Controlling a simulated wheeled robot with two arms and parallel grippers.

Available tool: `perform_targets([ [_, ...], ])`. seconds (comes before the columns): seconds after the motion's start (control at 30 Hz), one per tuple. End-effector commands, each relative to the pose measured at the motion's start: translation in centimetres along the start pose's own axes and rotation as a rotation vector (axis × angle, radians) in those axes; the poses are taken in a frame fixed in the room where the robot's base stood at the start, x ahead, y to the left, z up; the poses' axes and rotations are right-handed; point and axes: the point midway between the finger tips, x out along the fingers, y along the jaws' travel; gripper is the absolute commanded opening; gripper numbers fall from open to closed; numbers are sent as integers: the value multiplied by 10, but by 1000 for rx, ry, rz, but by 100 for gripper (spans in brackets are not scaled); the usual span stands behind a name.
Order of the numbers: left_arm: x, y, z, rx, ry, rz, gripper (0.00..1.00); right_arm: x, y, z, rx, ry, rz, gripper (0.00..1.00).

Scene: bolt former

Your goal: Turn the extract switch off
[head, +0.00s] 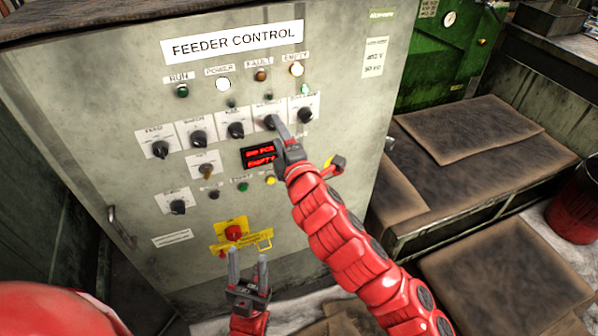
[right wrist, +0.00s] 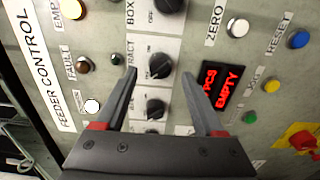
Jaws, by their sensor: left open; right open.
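The extract switch is a black rotary knob (right wrist: 158,65) on a white plate, in the upper knob row of the grey panel. Its label is partly hidden, with "TRACT" readable in the right wrist view. In the head view the knob (head: 269,122) is partly behind my right gripper (head: 281,128). My right gripper (right wrist: 160,73) is open, with one fingertip on each side of the knob in the right wrist view. I cannot tell whether they touch it or which way it points. My left gripper (head: 248,262) is open and empty, low in front of the panel.
Neighbouring knobs, such as the box knob (head: 305,115), sit close on both sides. A red display (head: 260,156) lies below. A red switch on a yellow plate (head: 233,232) is near my left gripper. A metal handle (head: 121,228) sticks out at the panel's left.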

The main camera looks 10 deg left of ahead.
Motion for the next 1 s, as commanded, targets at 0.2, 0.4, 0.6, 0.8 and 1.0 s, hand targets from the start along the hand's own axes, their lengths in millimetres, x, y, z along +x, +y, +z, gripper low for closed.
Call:
perform_targets([
  [0.2,-8,0,1,0,0,0,50,-36,-2,1,-3,0,0,71],
  [0.4,-11,0,2,0,0,0,50,-70,-1,1,-1,-1,1,71],
  [0.6,18,-1,-3,0,0,0,50,-95,9,-1,10,4,-8,71],
  [0.8,58,-3,-10,0,0,0,50,-110,8,-1,9,4,-7,71],
  [1.0,78,-4,-13,0,0,0,50,-131,2,1,2,-2,-7,71],
])
